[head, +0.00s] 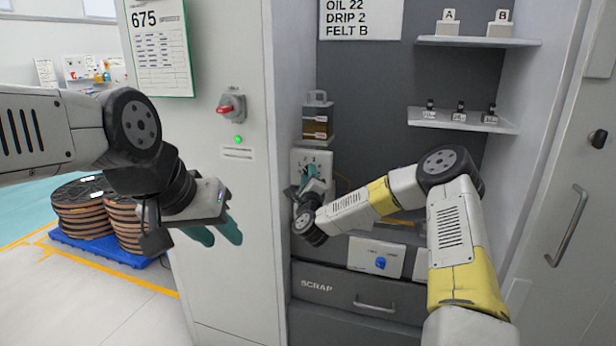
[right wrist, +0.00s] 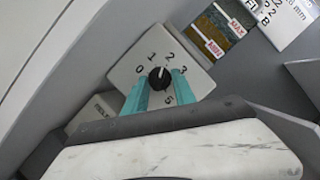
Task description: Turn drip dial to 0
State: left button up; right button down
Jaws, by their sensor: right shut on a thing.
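The drip dial is a pale square plate (right wrist: 190,75) with a black round knob (right wrist: 160,78) and numerals around it, 0, 1, 2, 3 and 5 being readable. The knob's white mark points between 1 and 2, seemingly closer to 2. My right gripper (right wrist: 159,91) is shut on the knob, one teal finger on each side. In the head view the dial plate (head: 325,158) is on the station's left inner wall area, and my right gripper (head: 311,178) partly covers it. My left gripper (head: 216,234) hangs empty before the white cabinet, its teal fingers slightly apart.
An oil container (head: 318,122) stands on a small shelf above the dial. A blue knob (head: 380,263) and a scrap drawer (head: 355,292) are below. A red switch (head: 230,106) is on the cabinet face. Shelves (head: 480,41) with small items are at right.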

jog(key=shift+a+r+n+g+h, duration=0.15)
jog(key=shift+n+g, duration=0.8)
jog(key=shift+n, duration=1.5)
jog(key=shift+d+r+n+g+h, duration=0.1)
jog(key=shift+r+n+g+h, duration=0.15)
jog(key=shift+n+g, duration=1.45)
jog(key=shift+a+r+n+g+h, duration=0.1)
jog(key=shift+r+n+g+h, duration=0.15)
jog(key=shift+n, duration=2.9)
jog(key=shift+f, duration=0.1)
jog(key=c, duration=1)
grip_release()
